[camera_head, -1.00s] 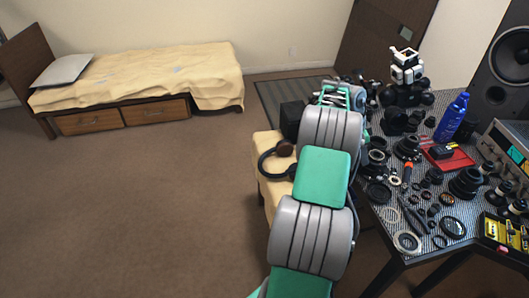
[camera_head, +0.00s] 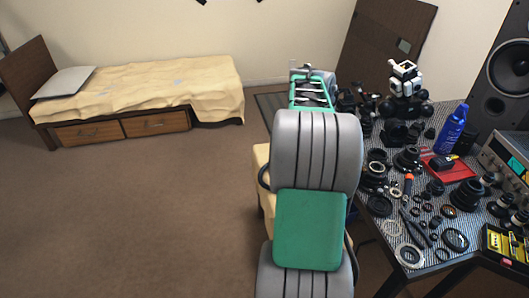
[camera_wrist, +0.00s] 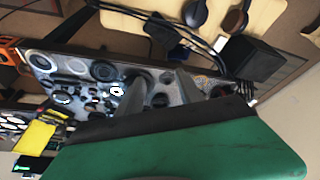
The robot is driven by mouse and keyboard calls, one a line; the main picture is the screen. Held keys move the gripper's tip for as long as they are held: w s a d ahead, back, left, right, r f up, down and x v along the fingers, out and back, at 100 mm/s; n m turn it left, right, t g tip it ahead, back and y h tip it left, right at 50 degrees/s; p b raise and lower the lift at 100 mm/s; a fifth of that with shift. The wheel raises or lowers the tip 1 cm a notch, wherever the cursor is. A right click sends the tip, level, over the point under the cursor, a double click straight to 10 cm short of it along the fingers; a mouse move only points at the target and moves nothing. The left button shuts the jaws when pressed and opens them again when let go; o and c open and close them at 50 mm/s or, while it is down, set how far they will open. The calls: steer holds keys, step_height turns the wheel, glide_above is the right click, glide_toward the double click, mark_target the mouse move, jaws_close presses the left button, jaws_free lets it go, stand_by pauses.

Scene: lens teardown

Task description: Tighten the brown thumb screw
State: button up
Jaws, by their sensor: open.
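I cannot pick out the brown thumb screw in either view; the small parts are too small to tell apart. The dark table (camera_head: 428,268) at the right of the head view holds many lens parts. My gripper (camera_wrist: 162,80) shows in the wrist view as two grey fingers standing apart with nothing clearly between them. Tilted table parts, including a bright ring (camera_wrist: 117,91), show behind the fingers. In the head view my arm reaches away beside the table's left edge, and the fingers cannot be made out there.
A blue bottle (camera_head: 452,130), red tray (camera_head: 447,167), white-and-black figure (camera_head: 404,78) and speaker (camera_head: 508,70) crowd the table. A yellow device (camera_head: 505,245) sits at its near right. A black box (camera_wrist: 252,60) shows in the wrist view. A bed (camera_head: 145,90) stands left; the floor (camera_head: 130,210) between is clear.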

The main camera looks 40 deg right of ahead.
steer(key=w+a+r+n+t, duration=0.1)
steer(key=w+a+n, duration=0.2)
steer(key=a, duration=0.7)
steer(key=w+a+r+n+t+y+p, duration=0.1)
steer(key=w+a+r+n, duration=0.1)
steer(key=a, duration=0.8)
steer(key=w+n, duration=0.1)
steer(key=n, duration=0.1)
steer(key=shift+w+a+r+n+p, duration=0.15)
steer(key=shift+r+n+p, duration=0.05)
steer(key=shift+n+p, duration=0.1)
